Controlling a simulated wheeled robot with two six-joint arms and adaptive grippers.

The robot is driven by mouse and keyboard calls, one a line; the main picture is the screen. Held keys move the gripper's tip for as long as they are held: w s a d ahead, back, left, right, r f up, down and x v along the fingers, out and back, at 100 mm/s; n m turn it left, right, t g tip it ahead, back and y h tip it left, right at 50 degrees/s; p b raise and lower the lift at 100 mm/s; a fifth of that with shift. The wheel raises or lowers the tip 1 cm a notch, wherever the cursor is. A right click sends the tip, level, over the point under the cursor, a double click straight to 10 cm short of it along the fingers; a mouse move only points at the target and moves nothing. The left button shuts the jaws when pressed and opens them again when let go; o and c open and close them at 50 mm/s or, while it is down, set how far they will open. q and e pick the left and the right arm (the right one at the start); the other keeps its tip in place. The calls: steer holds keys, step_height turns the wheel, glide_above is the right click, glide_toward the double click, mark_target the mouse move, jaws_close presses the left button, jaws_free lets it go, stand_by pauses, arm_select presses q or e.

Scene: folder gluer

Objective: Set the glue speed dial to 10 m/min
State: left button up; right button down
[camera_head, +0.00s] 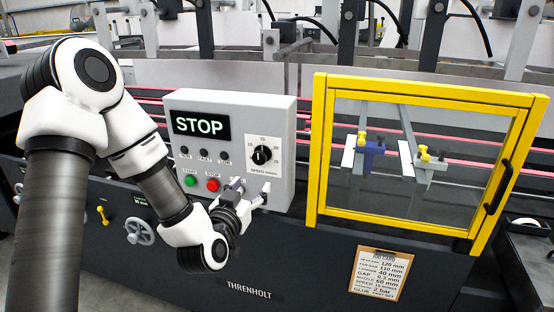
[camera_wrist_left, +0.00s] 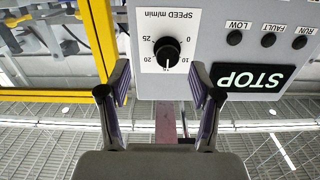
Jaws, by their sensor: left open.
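The glue speed dial (camera_head: 262,155) is a black round knob on a white scale plate at the right of the grey control box (camera_head: 285,110). In the left wrist view, which is upside down, the dial (camera_wrist_left: 167,50) has its white mark at about 15. The scale's 10 lies to the right of the mark there. My left gripper (camera_head: 252,190) is in front of the box's lower right, below the dial. Its fingers (camera_wrist_left: 160,84) are open and empty, with the dial ahead between them but apart from them. My right gripper is not in view.
A black STOP display (camera_head: 199,123) and small lamps are left of the dial. Green (camera_head: 190,181) and red (camera_head: 213,185) buttons are below, near my left arm. A yellow-framed guard door (camera_head: 318,150) stands close to the right. A job card (camera_head: 376,274) hangs lower right.

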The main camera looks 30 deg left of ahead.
mark_target(258, 160)
arm_select(q)
steer(key=w+a, duration=0.1)
steer(key=w, duration=0.1)
steer(key=w+r+p, duration=0.1)
steer(key=w, duration=0.1)
steer(key=w+a+r+p, duration=0.1)
steer(key=w, duration=0.2)
steer(key=shift+a+r, duration=0.2)
steer(key=shift+a, duration=0.15)
steer(key=shift+w+a+f, duration=0.15)
steer(key=shift+w+a, duration=0.05)
steer(key=shift+a, duration=0.15)
steer(key=shift+d, duration=0.2)
steer(key=shift+c, duration=0.6)
steer(key=c, duration=1)
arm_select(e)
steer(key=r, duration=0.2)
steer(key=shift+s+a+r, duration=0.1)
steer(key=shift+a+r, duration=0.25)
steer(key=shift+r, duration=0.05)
